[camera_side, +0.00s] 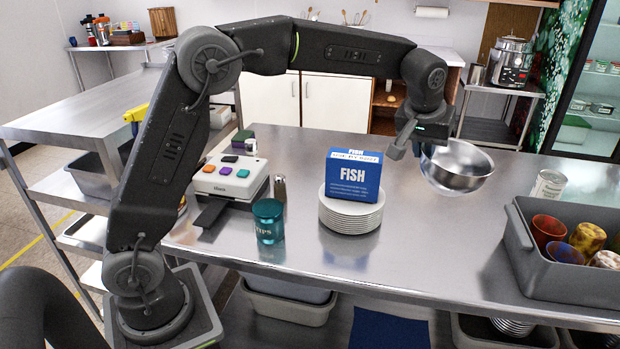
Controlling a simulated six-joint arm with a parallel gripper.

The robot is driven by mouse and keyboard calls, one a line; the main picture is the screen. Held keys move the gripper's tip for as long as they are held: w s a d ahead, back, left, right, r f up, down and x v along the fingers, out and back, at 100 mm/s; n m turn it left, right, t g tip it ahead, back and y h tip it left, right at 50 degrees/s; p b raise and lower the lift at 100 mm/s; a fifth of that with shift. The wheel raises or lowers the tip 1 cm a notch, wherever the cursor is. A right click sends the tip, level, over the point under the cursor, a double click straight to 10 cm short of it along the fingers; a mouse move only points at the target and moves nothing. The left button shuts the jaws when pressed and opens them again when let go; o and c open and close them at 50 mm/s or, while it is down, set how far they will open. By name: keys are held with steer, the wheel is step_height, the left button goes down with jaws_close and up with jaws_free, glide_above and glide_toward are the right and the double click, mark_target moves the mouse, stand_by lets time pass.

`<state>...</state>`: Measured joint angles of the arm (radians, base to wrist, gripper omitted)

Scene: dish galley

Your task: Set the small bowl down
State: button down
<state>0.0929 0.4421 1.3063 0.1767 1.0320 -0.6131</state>
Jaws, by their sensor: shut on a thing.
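The small bowl (458,168) is shiny metal and sits at the right of centre, open side up and slightly tilted. My gripper (420,150) is shut on the bowl's left rim, and the fingertips are partly hidden by the rim and the gripper body. The bowl appears to be held above the steel table (430,250), but the exact gap under it cannot be told.
A stack of white plates (351,214) with a blue FISH box (353,176) on top stands left of the bowl. A grey bin (565,277) with cups and a can (547,188) are at right. Table front of the bowl is clear.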

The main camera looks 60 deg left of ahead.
steer(key=s+a+r+n+y, duration=0.1)
steer(key=s+a+n, duration=0.15)
steer(key=a, duration=0.95)
steer(key=s+a+r+n, duration=0.2)
steer(key=a+n, duration=0.1)
steer(key=a, duration=0.9)
steer(key=s+a+n+g+y, duration=0.2)
steer(key=s+a+n, duration=0.4)
steer(key=s+a, duration=1.25)
steer(key=f, duration=0.3)
steer(key=w+f, duration=0.1)
steer(key=f, duration=0.3)
steer(key=w+a+f, duration=0.1)
steer(key=f, duration=0.3)
steer(key=shift+a+f, duration=0.1)
steer(key=shift+f, duration=0.05)
steer(key=shift+w+d+f, duration=0.7)
steer(key=shift+w+f, duration=1.05)
steer(key=shift+f, duration=0.1)
steer(key=shift+w+d+f, duration=0.75)
steer(key=shift+w+f, duration=1.05)
steer(key=shift+w+d+f, duration=0.7)
steer(key=shift+w+f, duration=1.05)
steer(key=shift+f, duration=0.1)
steer(key=shift+f, duration=0.15)
